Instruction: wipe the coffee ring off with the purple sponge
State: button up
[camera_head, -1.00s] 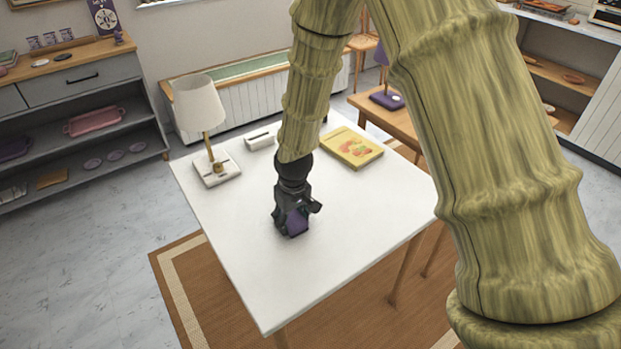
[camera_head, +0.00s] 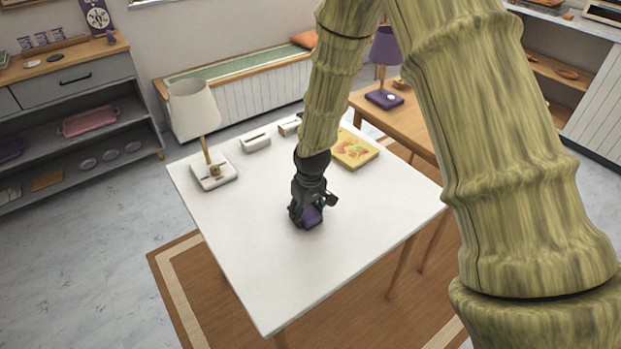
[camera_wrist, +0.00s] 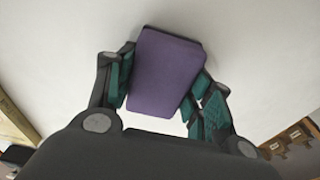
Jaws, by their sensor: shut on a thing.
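The purple sponge (camera_head: 312,216) is between the fingers of my gripper (camera_head: 308,214), low over the middle of the white table (camera_head: 270,285). In the wrist view the sponge (camera_wrist: 166,72) is a purple block, slightly tilted, with a teal-padded finger of my gripper (camera_wrist: 163,85) on each side. The gripper is shut on it. I cannot tell whether the sponge touches the tabletop. No coffee ring shows on the visible white surface; the patch under the sponge and gripper is hidden.
A white lamp (camera_head: 195,110) stands at the table's back left corner. Small white boxes (camera_head: 255,142) and a yellow book (camera_head: 354,150) lie along the back. A wooden side table with a purple lamp (camera_head: 384,95) stands behind. The front of the table is clear.

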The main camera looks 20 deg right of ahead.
jog(key=shift+w+d+f, duration=0.1)
jog(key=shift+w+d, duration=0.05)
jog(key=shift+d, duration=0.25)
jog(key=shift+w+d+p, duration=0.2)
jog(key=shift+d+p, duration=0.1)
jog(key=shift+d, duration=0.2)
jog(key=shift+w+d+p, duration=0.15)
jog(key=shift+d+p, duration=0.1)
jog(key=shift+d, duration=0.25)
notch_tip(320, 180, up, 4)
jog(key=shift+s+a+p, duration=0.1)
jog(key=shift+p, duration=0.85)
notch_tip(320, 180, up, 2)
jog(key=shift+p, duration=0.9)
jog(key=shift+r+p, duration=0.85)
jog(key=shift+r, duration=0.3)
jog(key=shift+f, duration=0.1)
